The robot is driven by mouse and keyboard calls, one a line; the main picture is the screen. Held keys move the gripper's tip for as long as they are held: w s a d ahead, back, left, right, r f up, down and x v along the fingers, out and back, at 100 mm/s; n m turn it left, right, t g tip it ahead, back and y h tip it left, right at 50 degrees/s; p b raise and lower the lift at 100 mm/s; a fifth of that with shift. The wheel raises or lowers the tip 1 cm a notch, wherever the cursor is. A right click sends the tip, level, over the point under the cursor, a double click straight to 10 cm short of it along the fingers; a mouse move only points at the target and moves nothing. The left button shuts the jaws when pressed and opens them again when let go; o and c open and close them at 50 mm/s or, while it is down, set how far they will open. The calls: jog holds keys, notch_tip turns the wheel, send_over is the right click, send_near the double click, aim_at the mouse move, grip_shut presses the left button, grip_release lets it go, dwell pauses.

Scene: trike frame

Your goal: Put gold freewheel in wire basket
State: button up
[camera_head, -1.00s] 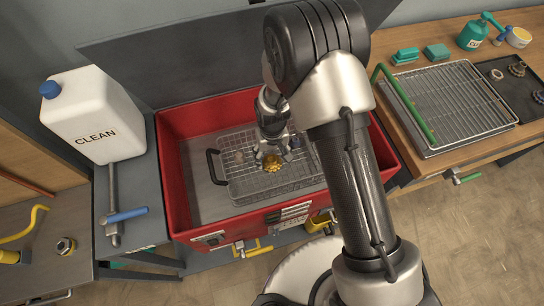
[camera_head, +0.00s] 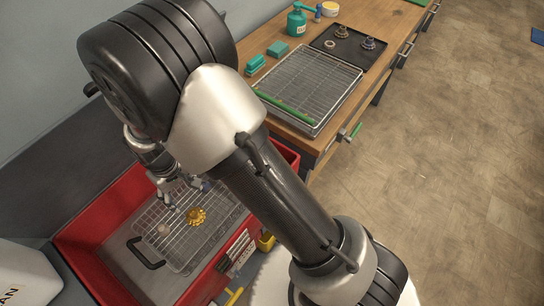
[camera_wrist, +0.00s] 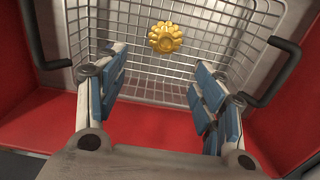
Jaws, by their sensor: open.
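The gold freewheel (camera_head: 196,216) lies in the wire basket (camera_head: 168,259), which sits inside a red bin. In the wrist view the gold freewheel (camera_wrist: 165,37) rests on the basket's wire mesh (camera_wrist: 135,60), beyond my fingertips. My gripper (camera_wrist: 157,75) is open and empty, with its blue-padded fingers spread apart and the freewheel clear of them. In the head view my gripper (camera_head: 188,193) hangs above the basket, partly hidden by my arm.
The red bin's walls (camera_head: 100,205) stand around the basket. A wooden bench (camera_head: 345,20) at the back holds a wire rack with a green bar (camera_head: 312,80), a black tray (camera_head: 349,46) with several parts, and a teal bottle (camera_head: 297,22). Open floor lies to the right.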

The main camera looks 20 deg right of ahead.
jog(key=s+d+r+m+t, duration=0.1)
jog(key=d+r+m, duration=0.1)
jog(key=d+r, duration=0.65)
jog(key=s+d+r+m+t, duration=0.15)
jog(key=d+r, duration=0.35)
jog(key=r, duration=0.7)
jog(key=s+d+r+m+t, duration=0.1)
jog(key=s+d+r, duration=0.3)
jog(key=s, duration=0.3)
jog(key=s+d+r+m+t, duration=0.1)
jog(key=s+d+r, duration=0.3)
jog(key=s+d, duration=0.2)
jog(key=shift+s+d, duration=0.2)
jog(key=shift+s, duration=0.55)
jog(key=shift+r+m, duration=0.1)
jog(key=shift+m, duration=0.15)
